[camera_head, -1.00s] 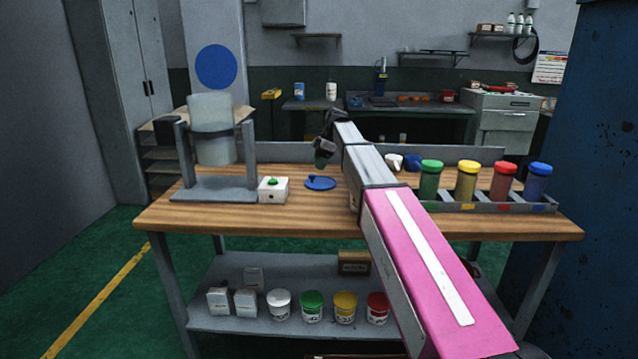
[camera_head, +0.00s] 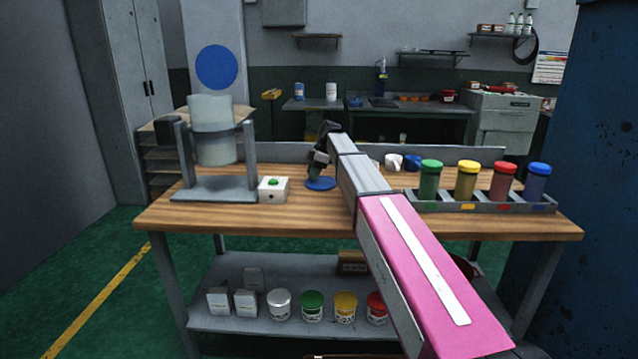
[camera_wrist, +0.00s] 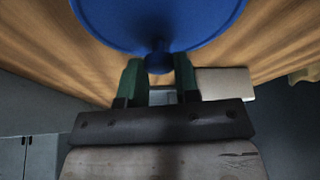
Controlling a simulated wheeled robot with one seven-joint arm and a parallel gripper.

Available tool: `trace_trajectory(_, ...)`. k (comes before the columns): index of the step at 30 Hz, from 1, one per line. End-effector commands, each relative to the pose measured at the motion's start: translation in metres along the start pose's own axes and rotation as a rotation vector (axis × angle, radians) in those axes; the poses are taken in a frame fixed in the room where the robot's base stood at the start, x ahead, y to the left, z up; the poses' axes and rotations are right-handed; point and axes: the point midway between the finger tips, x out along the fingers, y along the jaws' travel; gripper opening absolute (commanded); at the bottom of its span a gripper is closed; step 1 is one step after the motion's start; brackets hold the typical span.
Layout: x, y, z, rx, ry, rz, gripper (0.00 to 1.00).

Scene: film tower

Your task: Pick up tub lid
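The tub lid (camera_head: 320,184) is a flat blue disc lying on the wooden workbench, right of the white box with the green button. In the wrist view the blue lid (camera_wrist: 158,22) fills the top, with its small round knob (camera_wrist: 158,62) toward me. My gripper (camera_head: 316,174) is just above the lid and hides part of it. In the wrist view my gripper's two green fingers (camera_wrist: 158,76) stand apart, one on each side of the knob. A gap shows between the knob and each finger.
The white button box (camera_head: 273,190) stands close left of the lid, beside a grey stand (camera_head: 215,190) holding a translucent vessel. A rack (camera_head: 480,206) of jars with coloured lids is at the right. White and blue small items (camera_head: 411,162) lie behind my arm. The bench front is clear.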

Motion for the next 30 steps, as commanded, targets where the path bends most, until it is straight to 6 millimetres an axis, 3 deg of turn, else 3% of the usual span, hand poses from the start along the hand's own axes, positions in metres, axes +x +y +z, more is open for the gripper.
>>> trace_trajectory(1, 0.007, -0.004, 0.001, 0.006, 0.013, -0.007, 0.07)
trace_trajectory(11, 0.005, -0.005, 0.000, 0.008, 0.013, -0.008, 0.07)
trace_trajectory(17, -0.013, -0.004, -0.007, 0.007, 0.011, -0.006, 0.07)
trace_trajectory(20, -0.032, -0.003, -0.014, 0.004, 0.009, -0.004, 0.07)
trace_trajectory(30, -0.050, -0.038, -0.091, 0.000, 0.007, -0.003, 0.07)
